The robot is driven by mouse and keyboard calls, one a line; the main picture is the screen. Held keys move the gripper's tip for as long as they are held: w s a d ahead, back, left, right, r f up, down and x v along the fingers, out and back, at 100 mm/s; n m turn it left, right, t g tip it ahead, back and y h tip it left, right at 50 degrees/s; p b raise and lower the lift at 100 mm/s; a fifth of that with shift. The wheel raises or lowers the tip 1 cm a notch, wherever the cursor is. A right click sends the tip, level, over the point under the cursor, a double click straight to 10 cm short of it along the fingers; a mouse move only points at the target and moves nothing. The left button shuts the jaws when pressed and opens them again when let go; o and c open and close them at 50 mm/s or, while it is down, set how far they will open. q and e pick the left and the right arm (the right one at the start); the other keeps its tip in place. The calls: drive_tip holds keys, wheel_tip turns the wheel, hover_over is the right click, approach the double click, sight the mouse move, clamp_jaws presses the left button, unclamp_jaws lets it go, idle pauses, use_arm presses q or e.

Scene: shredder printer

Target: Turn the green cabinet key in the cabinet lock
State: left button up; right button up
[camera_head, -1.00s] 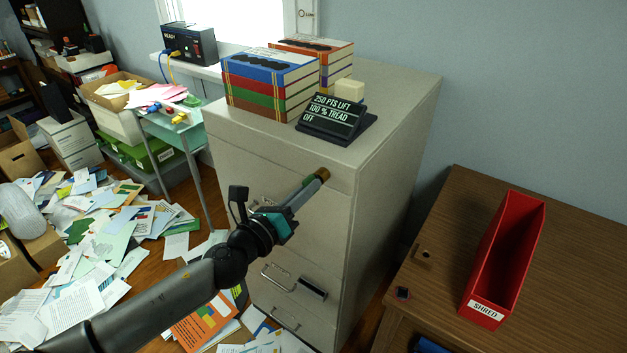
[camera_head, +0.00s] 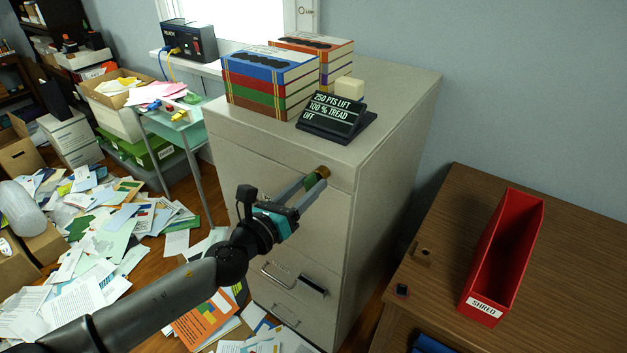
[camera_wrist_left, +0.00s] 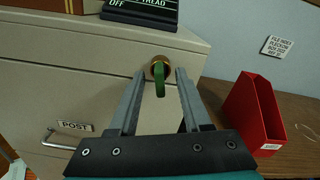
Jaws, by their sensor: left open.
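The cabinet (camera_head: 270,150) is a beige filing cabinet. Its round brass lock (camera_head: 323,171) is at the upper right of its front and also shows in the left wrist view (camera_wrist_left: 158,64). The green cabinet key (camera_wrist_left: 160,84) sits in the lock, its green head hanging downward; in the head view a bit of green (camera_head: 311,181) shows between the fingers. My left gripper (camera_head: 309,183) is open in front of the lock. In the left wrist view its fingers (camera_wrist_left: 158,80) stand on either side of the key, with a gap on both sides. My right gripper is not in view.
Books (camera_head: 268,82) and a black sign (camera_head: 334,118) stand on the cabinet top. A wooden desk (camera_head: 575,260) with a red SHRED bin (camera_head: 487,300) is at the right. Drawer handles (camera_head: 279,276) project below the lock. Papers (camera_head: 105,240) litter the floor at left.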

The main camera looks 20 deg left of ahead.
sight(306, 188)
use_arm(q)
drive_tip(key=shift+o, duration=1.2)
drive_tip(key=shift+b+v, duration=0.5)
drive_tip(key=shift+v, duration=2.5)
